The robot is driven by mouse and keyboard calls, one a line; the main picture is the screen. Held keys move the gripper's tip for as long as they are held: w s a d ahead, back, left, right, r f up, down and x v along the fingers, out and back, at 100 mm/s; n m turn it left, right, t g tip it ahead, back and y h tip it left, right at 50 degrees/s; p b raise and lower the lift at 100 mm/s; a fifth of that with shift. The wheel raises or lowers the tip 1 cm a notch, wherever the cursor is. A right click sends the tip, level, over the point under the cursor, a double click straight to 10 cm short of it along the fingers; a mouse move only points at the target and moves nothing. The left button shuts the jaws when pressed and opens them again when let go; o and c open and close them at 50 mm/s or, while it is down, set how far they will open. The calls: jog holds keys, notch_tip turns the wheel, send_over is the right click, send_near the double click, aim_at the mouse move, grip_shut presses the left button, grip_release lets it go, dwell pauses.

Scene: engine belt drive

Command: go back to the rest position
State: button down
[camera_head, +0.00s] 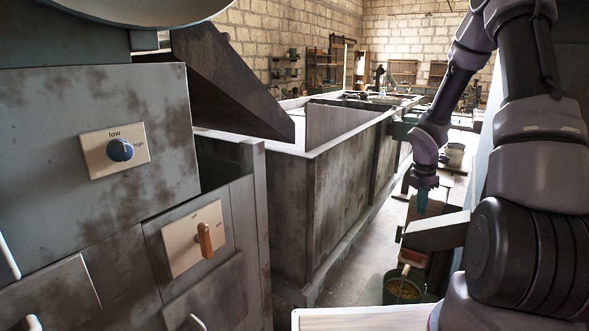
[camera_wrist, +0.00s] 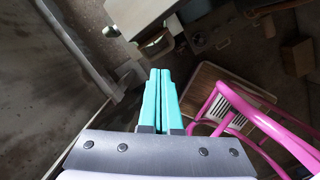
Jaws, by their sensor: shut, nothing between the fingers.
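My gripper (camera_wrist: 160,100) shows in the wrist view as two teal fingers pressed together, shut with nothing between them. In the head view my arm hangs down at the right, and the teal gripper (camera_head: 422,200) points downward in free air, well to the right of the panels. A blue knob (camera_head: 120,150) sits on a cream plate marked low and high on the grey machine at the left. An orange-brown lever switch (camera_head: 205,240) sits on a second cream plate below it.
A long grey metal bin (camera_head: 340,200) runs along the middle. A green bucket (camera_head: 403,288) with yellowish contents stands on the floor at lower right. In the wrist view, a pink chair-like frame (camera_wrist: 262,118) is right of the fingers, and a pale cabinet (camera_wrist: 140,15) is above them.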

jog(key=s+a+r+m+t, duration=0.1)
jog(key=s+a+r+m, duration=0.15)
jog(key=r+m, duration=0.4)
jog(key=s+a+r+m+t, duration=0.1)
jog(key=s+a+r+m, duration=0.15)
jog(key=r, duration=0.65)
jog(key=s+a+r+m+t, duration=0.1)
jog(key=s+a+r+m, duration=0.1)
jog(key=s+r+m, duration=0.45)
jog(key=s+a+r+m+t+y, duration=0.3)
jog(key=s+a+r+m, duration=0.5)
jog(key=s+r+m, duration=0.2)
jog(key=shift+s+a+r+y, duration=0.3)
jog(key=shift+s+a+r, duration=0.1)
jog(key=shift+s+r, duration=0.6)
jog(key=shift+d+m, duration=0.1)
jog(key=shift+m, duration=0.15)
